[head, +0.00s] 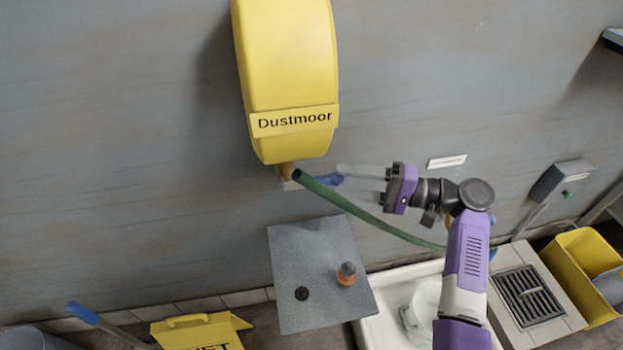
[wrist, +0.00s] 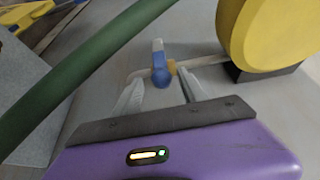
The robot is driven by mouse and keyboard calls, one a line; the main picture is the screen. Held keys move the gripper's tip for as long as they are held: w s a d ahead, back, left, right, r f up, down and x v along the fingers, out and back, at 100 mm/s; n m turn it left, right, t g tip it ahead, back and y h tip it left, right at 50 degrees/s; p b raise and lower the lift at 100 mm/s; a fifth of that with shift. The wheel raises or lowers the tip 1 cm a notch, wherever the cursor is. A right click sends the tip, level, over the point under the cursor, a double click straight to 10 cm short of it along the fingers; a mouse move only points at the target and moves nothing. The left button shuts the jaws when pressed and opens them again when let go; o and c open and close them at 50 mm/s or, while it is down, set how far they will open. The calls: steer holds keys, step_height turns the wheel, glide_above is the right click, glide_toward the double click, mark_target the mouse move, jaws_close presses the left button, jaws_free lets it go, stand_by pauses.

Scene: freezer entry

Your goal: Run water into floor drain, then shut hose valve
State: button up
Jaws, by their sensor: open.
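The blue hose valve handle (head: 328,180) is under the yellow hose reel (head: 290,75) on the wall. In the wrist view the handle (wrist: 160,68) stands upright between and just beyond my fingertips; whether they touch it is unclear. My gripper (head: 341,174) is open, with its fingers pointing left at the valve; it also shows in the wrist view (wrist: 161,92). The green hose (head: 370,219) hangs from below the reel and runs right behind my arm. A small blue part (head: 493,253) shows beside my arm, perhaps the hose end. The floor drain grate (head: 530,296) is at right. No running water is visible.
A grey board (head: 300,240) carries an orange-based item (head: 346,274). A white basin (head: 385,320) holds a clear container (head: 424,305). A yellow bucket (head: 578,268) stands right of the drain. A yellow floor sign (head: 200,330) and blue-handled tool (head: 85,313) are lower left.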

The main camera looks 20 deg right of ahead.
steer(key=shift+s+a+r+y, duration=0.15)
steer(key=shift+a+y, duration=0.15)
steer(key=shift+a, duration=0.2)
steer(key=p+x, duration=0.1)
steer(key=x, duration=0.6)
jaws_close()
steer(key=shift+f, duration=0.25)
stand_by(0.8)
